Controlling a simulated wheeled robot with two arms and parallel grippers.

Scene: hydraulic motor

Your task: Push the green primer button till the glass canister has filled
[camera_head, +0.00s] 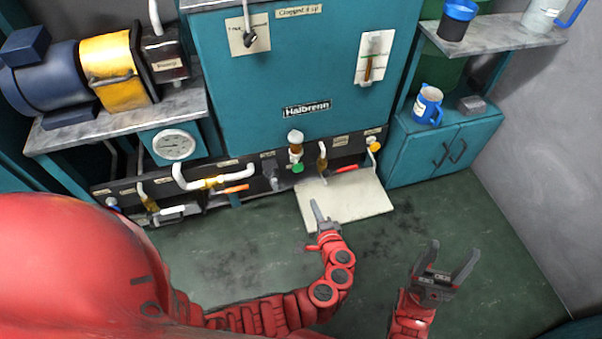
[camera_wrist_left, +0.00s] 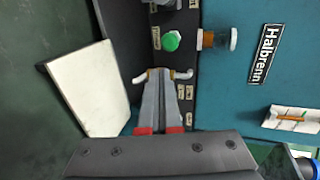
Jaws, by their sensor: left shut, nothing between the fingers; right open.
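The green primer button (camera_head: 298,168) sits low on the dark valve panel, beneath the small glass canister (camera_head: 296,149). The canister shows amber-brown in its lower part and a pale top; its exact level is too small to tell. In the left wrist view the button (camera_wrist_left: 171,41) and canister (camera_wrist_left: 208,40) lie beyond my fingertips. My left gripper (camera_head: 317,206) is shut and empty, in front of and below the button, apart from it; its fingers also show in the left wrist view (camera_wrist_left: 161,78). My right gripper (camera_head: 449,262) is open and empty over the floor at right.
A pale flat plate (camera_head: 345,199) lies below the panel. A gauge (camera_head: 173,145) is at left. Green floor is clear.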

